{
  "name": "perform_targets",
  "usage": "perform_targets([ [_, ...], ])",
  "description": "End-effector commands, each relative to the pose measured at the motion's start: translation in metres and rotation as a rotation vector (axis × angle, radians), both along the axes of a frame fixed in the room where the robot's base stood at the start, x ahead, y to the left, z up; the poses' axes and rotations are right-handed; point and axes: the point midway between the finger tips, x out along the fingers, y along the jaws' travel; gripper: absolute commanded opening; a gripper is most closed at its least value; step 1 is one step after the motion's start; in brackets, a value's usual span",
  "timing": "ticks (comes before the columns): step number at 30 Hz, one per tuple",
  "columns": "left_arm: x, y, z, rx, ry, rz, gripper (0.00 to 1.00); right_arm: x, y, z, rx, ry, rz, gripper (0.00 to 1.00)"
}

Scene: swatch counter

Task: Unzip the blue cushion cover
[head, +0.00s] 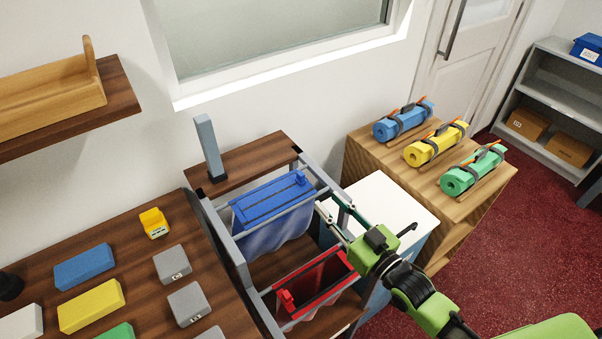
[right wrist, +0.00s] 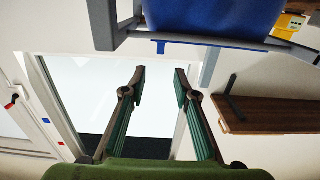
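The blue cushion cover (head: 272,205) hangs in a grey frame left of centre in the head view, with dark lines along its top. A small blue block, perhaps the zip pull (head: 300,179), stands up at its right end. The cover also fills the top of the right wrist view (right wrist: 225,18), with a small blue tab (right wrist: 160,46) at its edge. My right gripper (head: 331,203) is open and empty, just right of the cover and apart from it. Its spread fingers show in the right wrist view (right wrist: 160,74). My left gripper is not in view.
A red cover (head: 318,283) hangs in the same grey frame (head: 229,248), nearer me. A white-topped box (head: 390,205) stands to the right. Several coloured blocks lie on the left wooden table (head: 130,250). Rolled bundles sit on a wooden cabinet (head: 500,185) at right.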

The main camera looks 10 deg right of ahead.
Motion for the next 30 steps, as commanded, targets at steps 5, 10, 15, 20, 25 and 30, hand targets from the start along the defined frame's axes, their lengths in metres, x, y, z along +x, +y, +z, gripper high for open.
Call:
perform_targets([
  [5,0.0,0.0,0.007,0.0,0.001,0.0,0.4,0.026,0.011,0.003,0.001,-0.002,-0.001,0.28],
  [10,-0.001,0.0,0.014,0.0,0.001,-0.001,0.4,0.058,0.024,0.003,0.0,-0.001,0.0,0.28],
  [15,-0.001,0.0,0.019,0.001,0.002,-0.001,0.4,0.087,0.036,0.003,0.0,0.0,0.0,0.28],
  [20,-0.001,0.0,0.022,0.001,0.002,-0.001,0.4,0.108,0.045,0.002,0.0,0.001,0.0,0.28],
  [25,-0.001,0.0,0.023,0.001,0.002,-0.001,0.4,0.119,0.05,0.001,-0.001,0.002,0.001,0.28],
  [30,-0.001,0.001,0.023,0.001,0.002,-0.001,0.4,0.12,0.051,0.0,-0.001,0.003,0.001,0.28],
])
